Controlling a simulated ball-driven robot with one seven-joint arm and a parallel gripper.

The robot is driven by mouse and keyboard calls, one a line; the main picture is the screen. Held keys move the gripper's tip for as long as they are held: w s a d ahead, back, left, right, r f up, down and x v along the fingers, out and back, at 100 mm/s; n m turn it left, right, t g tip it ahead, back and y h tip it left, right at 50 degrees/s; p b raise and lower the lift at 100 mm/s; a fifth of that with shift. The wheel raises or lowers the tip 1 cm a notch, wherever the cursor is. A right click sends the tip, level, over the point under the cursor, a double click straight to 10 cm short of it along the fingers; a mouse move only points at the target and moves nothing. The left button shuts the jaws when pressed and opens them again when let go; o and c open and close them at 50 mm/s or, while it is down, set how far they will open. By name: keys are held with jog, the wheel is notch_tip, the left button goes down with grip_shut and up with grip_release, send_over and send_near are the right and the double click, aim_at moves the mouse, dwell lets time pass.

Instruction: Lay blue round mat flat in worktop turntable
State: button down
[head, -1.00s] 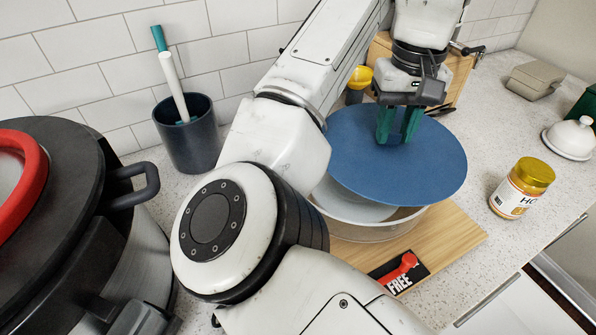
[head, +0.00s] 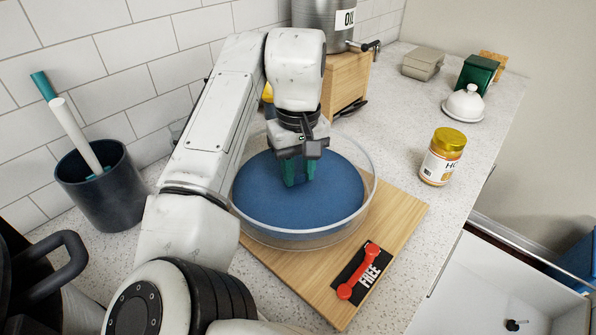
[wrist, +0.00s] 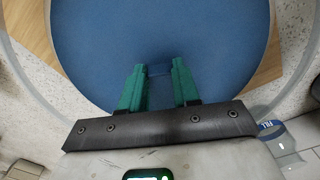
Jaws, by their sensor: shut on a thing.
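The blue round mat (head: 335,195) lies level inside the rim of the clear round turntable (head: 290,240), which stands on a wooden board. Whether the mat rests on the turntable's floor cannot be told. My gripper (head: 298,180) points down over the mat's middle with its green fingers. In the wrist view my gripper (wrist: 160,72) is shut on a small raised tab of the blue mat (wrist: 110,40). The clear rim runs around the mat there.
A yellow-lidded jar (head: 442,157) and a white domed dish (head: 464,104) stand right. A dark crock (head: 100,190) stands left. An open drawer (head: 500,280) is at lower right.

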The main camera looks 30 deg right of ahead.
jog(key=shift+f, duration=0.35)
jog(key=c, duration=0.8)
grip_release()
jog(key=shift+f, duration=0.1)
notch_tip(320, 180, up, 12)
jog(key=p, duration=0.1)
